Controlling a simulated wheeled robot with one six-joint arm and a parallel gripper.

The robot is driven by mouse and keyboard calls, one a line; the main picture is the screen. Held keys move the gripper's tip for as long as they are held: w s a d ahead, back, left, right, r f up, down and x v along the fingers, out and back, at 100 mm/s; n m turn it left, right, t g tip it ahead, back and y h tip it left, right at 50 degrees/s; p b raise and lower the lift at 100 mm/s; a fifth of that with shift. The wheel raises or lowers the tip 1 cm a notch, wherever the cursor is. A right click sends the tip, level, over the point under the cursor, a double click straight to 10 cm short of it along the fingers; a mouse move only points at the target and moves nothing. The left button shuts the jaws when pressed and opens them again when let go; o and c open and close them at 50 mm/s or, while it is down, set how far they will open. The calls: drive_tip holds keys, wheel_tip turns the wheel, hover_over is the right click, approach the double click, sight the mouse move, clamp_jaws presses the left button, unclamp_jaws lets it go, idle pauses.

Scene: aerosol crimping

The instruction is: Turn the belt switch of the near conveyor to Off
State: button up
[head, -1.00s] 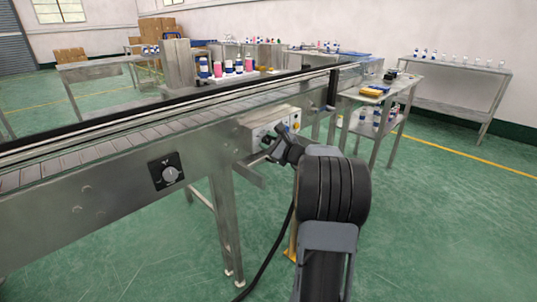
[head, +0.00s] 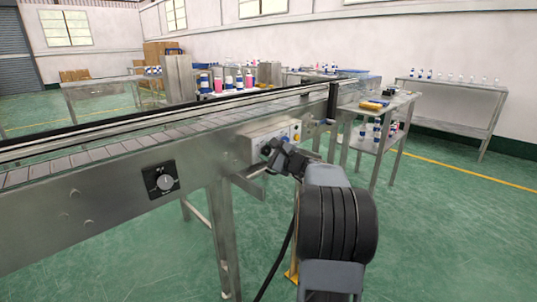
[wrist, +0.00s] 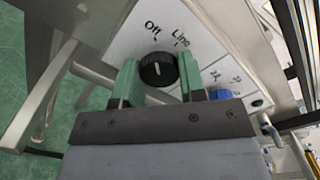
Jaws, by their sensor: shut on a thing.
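A black rotary knob (wrist: 158,70) sits on a pale panel (wrist: 215,45) marked "Off" and "Line" in the wrist view. Its white mark points up toward the labels, but I cannot tell exactly which one it lines up with. My gripper (wrist: 158,80) has its green fingers on either side of the knob and is shut on it. In the head view my gripper (head: 270,152) is at the front of the control box (head: 262,135) on the near conveyor (head: 120,195); the knob is hidden there by my gripper.
A blue button (wrist: 220,93) is close to the right finger. A metal bar (head: 248,187) juts out below the box. A side table (head: 385,108) stands behind; green floor is open at right.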

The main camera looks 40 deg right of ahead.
drive_tip(key=o, duration=0.9)
drive_tip(key=shift+s, duration=0.1)
drive_tip(key=s, duration=0.4)
drive_tip(key=s+d+p, duration=0.1)
drive_tip(key=s, duration=0.4)
drive_tip(key=s+d+p, duration=0.1)
drive_tip(key=s, duration=0.3)
drive_tip(key=shift+s+d, duration=0.2)
